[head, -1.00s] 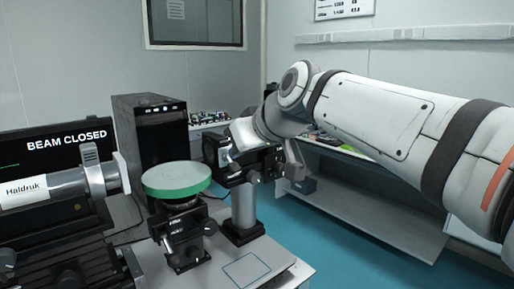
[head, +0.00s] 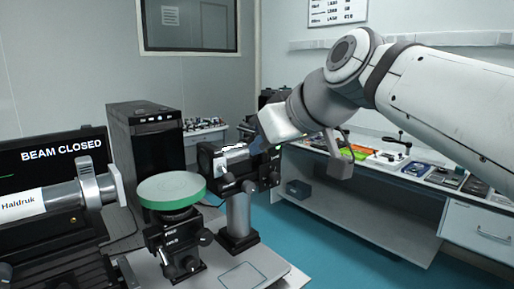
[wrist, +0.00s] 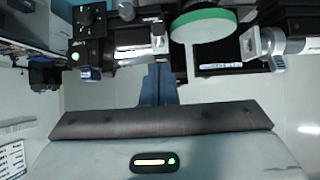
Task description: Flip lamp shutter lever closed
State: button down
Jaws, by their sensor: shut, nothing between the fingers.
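A black lamp-like housing (head: 208,160) with a silver barrel and a small green light stands on a post. It also shows in the wrist view (wrist: 85,40), where the picture is upside down. I cannot make out its shutter lever clearly. The screen (head: 50,160) at the left reads "BEAM CLOSED". My gripper (wrist: 160,68) is shut and empty, its bluish fingers at the centre of the wrist view. In the head view, my gripper's end is just right of the housing; its fingertips are hard to see and I cannot tell whether they touch anything.
A green-rimmed disc (head: 170,188) on a mount stands left of the post. A silver barrel labelled Haldruk (head: 50,199) is further left. A black computer tower (head: 147,145) stands behind. A side bench (head: 345,200) with tools is at the right, with open blue floor (head: 310,245) before it.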

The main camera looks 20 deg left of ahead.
jog(key=shift+s+d+r, duration=0.2)
jog(key=shift+s+d, duration=0.25)
jog(key=shift+d, duration=0.2)
jog(key=shift+s+d+r, duration=0.2)
jog(key=shift+s+d, duration=0.25)
jog(key=shift+d, duration=0.2)
